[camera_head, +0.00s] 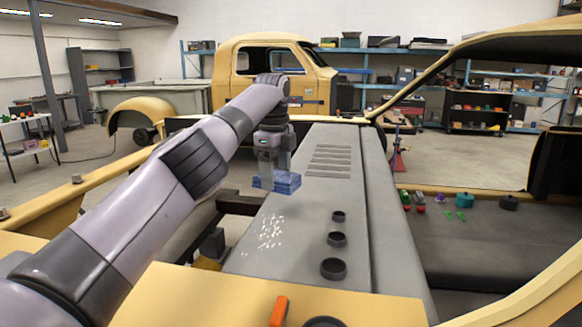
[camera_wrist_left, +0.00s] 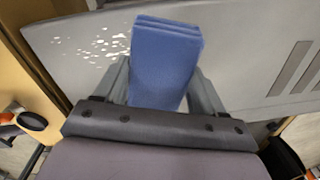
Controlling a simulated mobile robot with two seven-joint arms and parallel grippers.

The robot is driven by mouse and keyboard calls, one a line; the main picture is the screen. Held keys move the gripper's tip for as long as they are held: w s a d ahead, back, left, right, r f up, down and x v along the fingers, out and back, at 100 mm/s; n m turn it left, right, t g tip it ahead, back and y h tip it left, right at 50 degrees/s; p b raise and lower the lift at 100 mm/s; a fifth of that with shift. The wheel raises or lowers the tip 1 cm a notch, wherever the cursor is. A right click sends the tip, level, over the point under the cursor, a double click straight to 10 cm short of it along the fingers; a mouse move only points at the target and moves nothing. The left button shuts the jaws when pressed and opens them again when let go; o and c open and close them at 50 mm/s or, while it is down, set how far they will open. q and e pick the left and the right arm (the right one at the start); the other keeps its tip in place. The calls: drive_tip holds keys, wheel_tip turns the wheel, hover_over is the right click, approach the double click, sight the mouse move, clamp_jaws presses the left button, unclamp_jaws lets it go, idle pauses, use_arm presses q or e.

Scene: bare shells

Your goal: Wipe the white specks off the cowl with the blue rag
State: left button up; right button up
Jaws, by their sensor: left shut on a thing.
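The grey cowl (camera_head: 308,215) runs away from me down the middle of the head view. White specks (camera_head: 266,232) lie in a patch on its near left part; they also show at the upper left of the left wrist view (camera_wrist_left: 90,42). My left gripper (camera_head: 275,172) is shut on the folded blue rag (camera_head: 287,183), beyond the specks at the cowl's left edge. In the left wrist view the rag (camera_wrist_left: 163,60) stands out between the fingers, beside the specks. I cannot tell whether the rag touches the cowl. My right gripper is in neither view.
Three dark round cups (camera_head: 337,238) stand in a row on the cowl, right of the specks. Slots (camera_head: 330,160) are cut in its far part. An orange-handled thing (camera_head: 279,311) lies on the near yellow panel. Small items and a teal pot (camera_head: 465,200) sit on the grey surface at right.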

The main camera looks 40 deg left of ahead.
sight(278, 216)
use_arm(q)
drive_tip(key=shift+w, duration=0.15)
drive_tip(key=shift+s+f, duration=0.2)
drive_tip(key=shift+f, duration=2.7)
drive_tip(key=shift+f, duration=0.95)
